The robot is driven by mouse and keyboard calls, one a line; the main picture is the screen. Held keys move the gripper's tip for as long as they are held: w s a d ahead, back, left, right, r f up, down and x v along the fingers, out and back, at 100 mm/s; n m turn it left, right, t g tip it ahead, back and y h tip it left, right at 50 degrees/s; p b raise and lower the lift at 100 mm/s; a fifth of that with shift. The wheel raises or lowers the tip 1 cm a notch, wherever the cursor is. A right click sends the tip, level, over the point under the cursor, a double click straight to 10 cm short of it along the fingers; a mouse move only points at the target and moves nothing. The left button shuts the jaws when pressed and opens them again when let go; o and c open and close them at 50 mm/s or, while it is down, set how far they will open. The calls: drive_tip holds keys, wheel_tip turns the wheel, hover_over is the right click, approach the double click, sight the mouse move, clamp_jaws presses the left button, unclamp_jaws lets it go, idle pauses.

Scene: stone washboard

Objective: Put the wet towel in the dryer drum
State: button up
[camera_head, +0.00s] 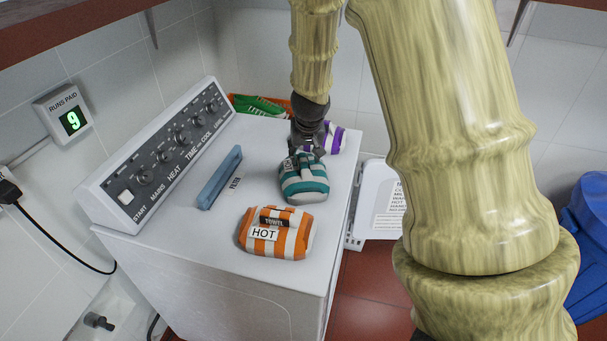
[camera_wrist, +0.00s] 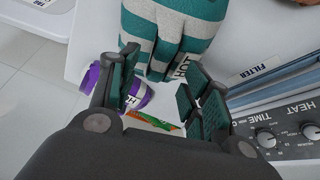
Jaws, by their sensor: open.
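Three striped, rolled towels lie on the white dryer's top (camera_head: 215,235). The orange one (camera_head: 296,232) is at the front, with tags reading "TOWEL" and "HOT". The teal one (camera_head: 305,182) is behind it, and the purple one (camera_head: 335,138) is at the far edge, partly hidden. I cannot tell which is wet. My gripper (camera_head: 305,148) is at the far end of the teal towel. In the wrist view my gripper (camera_wrist: 165,92) is open, with the teal towel's (camera_wrist: 170,30) end just beyond its fingertips; contact is unclear. The drum's inside is not visible.
A blue filter handle (camera_head: 220,178) and a sloped knob panel (camera_head: 165,155) take up the left of the top. A blue bag (camera_head: 588,240) is far right.

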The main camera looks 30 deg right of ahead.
sight(303, 160)
drive_tip(key=shift+p+x, duration=0.55)
drive_tip(key=shift+x, duration=1.6)
drive_tip(key=shift+w+r, duration=0.1)
drive_tip(key=shift+w, duration=0.05)
clamp_jaws()
